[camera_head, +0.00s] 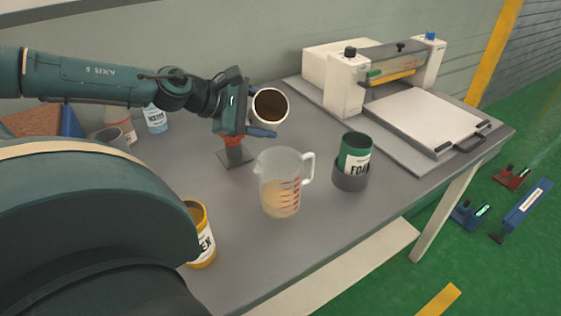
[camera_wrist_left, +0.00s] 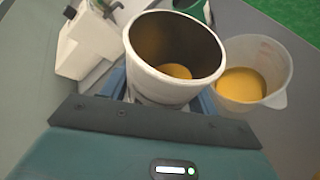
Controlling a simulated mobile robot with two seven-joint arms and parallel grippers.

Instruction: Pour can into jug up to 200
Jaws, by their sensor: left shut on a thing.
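My left gripper (camera_head: 262,131) is shut on a white can (camera_head: 284,112) and holds it raised above the table, behind the jug. The can is tilted, with its dark mouth facing the head camera. In the left wrist view the can (camera_wrist_left: 184,91) has some yellow liquid inside at the bottom. The clear jug (camera_head: 280,170) stands upright on the table with pale yellow liquid in its lower part. Its red scale marks are too small to read. It also shows in the left wrist view (camera_wrist_left: 283,58), beside the can. No stream of liquid is visible. My right gripper is not in view.
A green can (camera_head: 355,143) stands in a dark holder (camera_head: 351,182) right of the jug. A yellow can (camera_head: 204,247) stands at the front left. A white machine (camera_head: 345,80) fills the back right. Blue-labelled and other containers (camera_head: 155,117) stand at the back left.

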